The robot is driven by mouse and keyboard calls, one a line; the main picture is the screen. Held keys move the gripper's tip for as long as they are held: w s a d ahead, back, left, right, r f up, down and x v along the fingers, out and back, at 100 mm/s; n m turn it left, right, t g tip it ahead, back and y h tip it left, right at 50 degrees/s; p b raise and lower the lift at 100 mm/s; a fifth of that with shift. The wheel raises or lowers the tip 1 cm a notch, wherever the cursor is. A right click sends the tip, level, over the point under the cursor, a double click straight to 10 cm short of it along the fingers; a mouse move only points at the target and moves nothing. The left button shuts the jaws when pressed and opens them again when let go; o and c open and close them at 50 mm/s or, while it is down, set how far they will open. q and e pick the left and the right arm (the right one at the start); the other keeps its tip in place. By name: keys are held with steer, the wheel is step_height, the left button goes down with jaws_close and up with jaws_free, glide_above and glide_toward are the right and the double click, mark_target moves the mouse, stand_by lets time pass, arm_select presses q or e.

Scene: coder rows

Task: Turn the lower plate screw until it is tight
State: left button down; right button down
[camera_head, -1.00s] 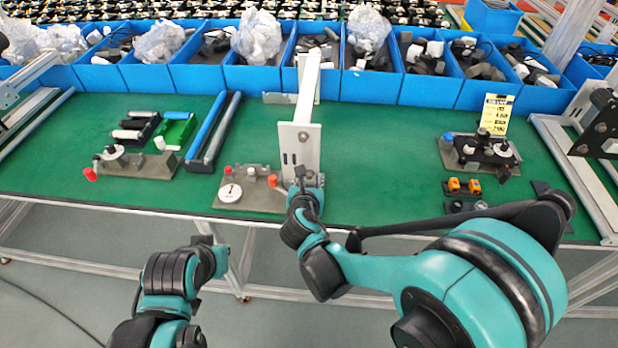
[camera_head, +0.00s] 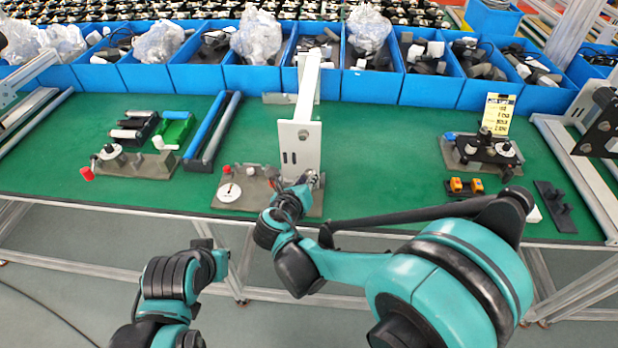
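A white upright plate (camera_head: 297,160) with a long white bar on top stands on a grey fixture base (camera_head: 232,204) at the middle front of the table. A round grey screw head (camera_head: 303,135) shows high on the plate, and dark slots show lower left. I cannot make out the lower screw; my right gripper covers the plate's foot. My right gripper (camera_head: 303,184) is up against or just in front of that foot; its fingers are too small to tell open from shut. My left gripper (camera_head: 205,243) hangs in front of the table edge, away from the plate, its fingers unclear.
A red-knobbed fixture (camera_head: 135,163) and blue and dark rollers (camera_head: 213,130) stand left. Another fixture (camera_head: 482,151) with a yellow sign (camera_head: 498,113), orange parts (camera_head: 465,185) and a black bracket (camera_head: 555,207) are right. Blue bins (camera_head: 430,86) line the back. Green table between is clear.

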steer(key=m+y, duration=0.2)
steer(key=shift+d+r+m+p, duration=0.1)
steer(key=shift+d+m+p, duration=0.2)
steer(key=shift+d+p, duration=0.1)
steer(key=m+y, duration=0.2)
steer(key=shift+d+f+m+b, duration=0.1)
steer(key=shift+f+m+b, duration=0.2)
steer(key=shift+b, duration=0.1)
steer(key=shift+r+m+t+y, duration=0.15)
steer(key=shift+m+t+y, duration=0.3)
steer(key=shift+y, duration=0.25)
steer(key=c, duration=1.6)
jaws_free()
steer(key=shift+o, duration=0.2)
